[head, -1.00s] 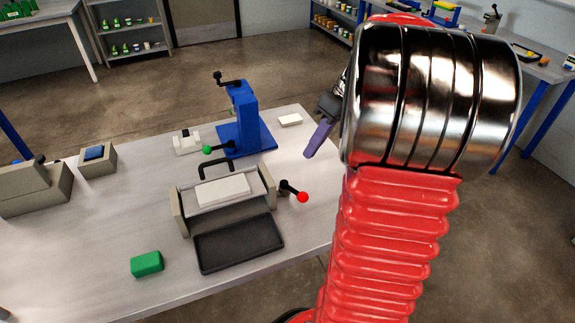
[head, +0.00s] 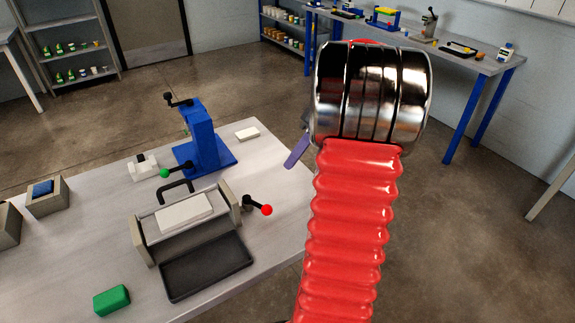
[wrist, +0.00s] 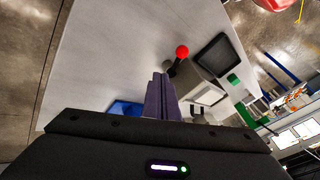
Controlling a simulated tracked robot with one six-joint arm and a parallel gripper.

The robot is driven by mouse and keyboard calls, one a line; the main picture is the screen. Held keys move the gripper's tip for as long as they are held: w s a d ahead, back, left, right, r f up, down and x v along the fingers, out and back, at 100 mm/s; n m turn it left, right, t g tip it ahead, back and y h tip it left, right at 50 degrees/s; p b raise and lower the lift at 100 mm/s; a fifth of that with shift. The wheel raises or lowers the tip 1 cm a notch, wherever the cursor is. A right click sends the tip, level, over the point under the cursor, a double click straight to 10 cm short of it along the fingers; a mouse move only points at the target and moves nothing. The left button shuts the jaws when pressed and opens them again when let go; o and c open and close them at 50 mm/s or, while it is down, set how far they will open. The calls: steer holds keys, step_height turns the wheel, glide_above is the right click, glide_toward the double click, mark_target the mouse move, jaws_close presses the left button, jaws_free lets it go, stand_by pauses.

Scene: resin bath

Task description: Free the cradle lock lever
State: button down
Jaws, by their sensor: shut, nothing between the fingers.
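The cradle (head: 229,208) has grey side walls around a pale block (head: 183,212) on the table. A black lever with a red knob (head: 266,210) sticks out from its right side, probably the lock lever. It also shows in the wrist view, with its red knob (wrist: 182,51) just beyond the fingers and its black arm partly hidden. My gripper (head: 297,151) shows as a purple finger above the table's right edge, up and right of the knob, apart from it. In the wrist view my purple fingers (wrist: 160,97) are together and empty.
A white block (head: 247,134) lies near the back right corner. The table's right strip is clear.

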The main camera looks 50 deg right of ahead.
mark_target(259, 206)
steer(key=x, duration=0.8)
steer(key=a, duration=0.1)
steer(key=a+f, duration=0.1)
steer(key=shift+s+a, duration=0.2)
steer(key=shift+a, duration=0.2)
steer(key=shift+s+a+f, duration=0.1)
steer(key=shift+a, duration=0.6)
steer(key=shift+s+a+m+t+h, duration=0.2)
steer(key=shift+a+m+t, duration=0.1)
steer(key=shift+m, duration=0.35)
steer(key=shift+s+a+m+t+h, duration=0.2)
steer(key=shift+a+m, duration=0.15)
steer(key=shift+m, duration=0.3)
steer(key=shift+s+a+m+t+h, duration=0.1)
steer(key=shift+a+m+t+h, duration=0.25)
steer(key=shift+m, duration=0.35)
steer(key=shift+s+a+m+t+h, duration=0.15)
steer(key=shift+a+m+t+h, duration=0.2)
steer(key=shift+m, duration=0.35)
